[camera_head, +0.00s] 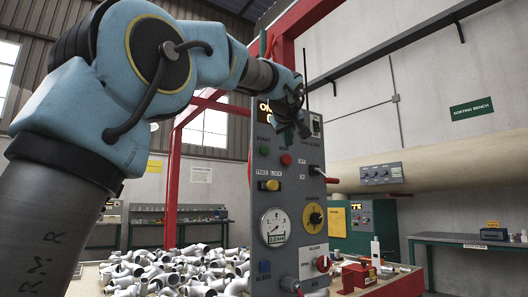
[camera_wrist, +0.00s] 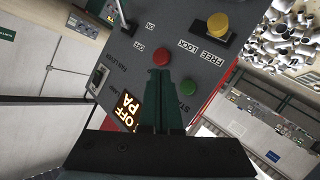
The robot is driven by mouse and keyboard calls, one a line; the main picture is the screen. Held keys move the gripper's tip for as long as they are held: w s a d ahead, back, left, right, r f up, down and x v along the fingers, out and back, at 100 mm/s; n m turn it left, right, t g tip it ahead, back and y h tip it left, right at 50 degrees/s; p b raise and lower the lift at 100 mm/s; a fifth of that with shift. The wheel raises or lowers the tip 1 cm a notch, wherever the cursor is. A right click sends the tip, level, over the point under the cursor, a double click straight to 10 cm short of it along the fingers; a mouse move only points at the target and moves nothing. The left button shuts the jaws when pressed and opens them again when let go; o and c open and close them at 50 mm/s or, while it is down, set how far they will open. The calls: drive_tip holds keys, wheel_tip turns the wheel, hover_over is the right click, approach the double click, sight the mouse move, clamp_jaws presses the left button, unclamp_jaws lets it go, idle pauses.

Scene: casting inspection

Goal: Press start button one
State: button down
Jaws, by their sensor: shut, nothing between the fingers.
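A grey control panel (camera_head: 273,205) stands upright. Its green button (camera_head: 265,150), labelled START, is at the upper left with a red button (camera_head: 286,159) to its right. I cannot tell whether the tips touch the panel.
The panel also carries a lit display (camera_wrist: 126,108), a yellow lock knob (camera_head: 272,185), a pressure gauge (camera_head: 275,227), a yellow dial (camera_head: 314,217) and a red-handled lever (camera_head: 326,178). Heaped pipe fittings (camera_head: 170,270) lie at the left.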

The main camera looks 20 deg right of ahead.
sight(265, 150)
drive_tip(key=shift+w+a+p, duration=0.25)
drive_tip(key=shift+w+p, duration=0.75)
drive_tip(key=shift+w, duration=0.45)
drive_tip(key=shift+w+a+p, duration=0.3)
drive_tip(key=shift+w+p, duration=0.75)
drive_tip(key=shift+w, duration=0.35)
drive_tip(key=shift+w+a+p, duration=0.25)
drive_tip(key=shift+w+p, duration=0.75)
drive_tip(key=shift+w, duration=0.45)
drive_tip(key=shift+w, duration=0.15)
drive_tip(key=shift+w+a, duration=0.1)
drive_tip(key=shift+w, duration=0.15)
drive_tip(key=shift+w+p, duration=0.35)
drive_tip(key=shift+s+b, duration=0.75)
drive_tip(key=shift+b, duration=0.05)
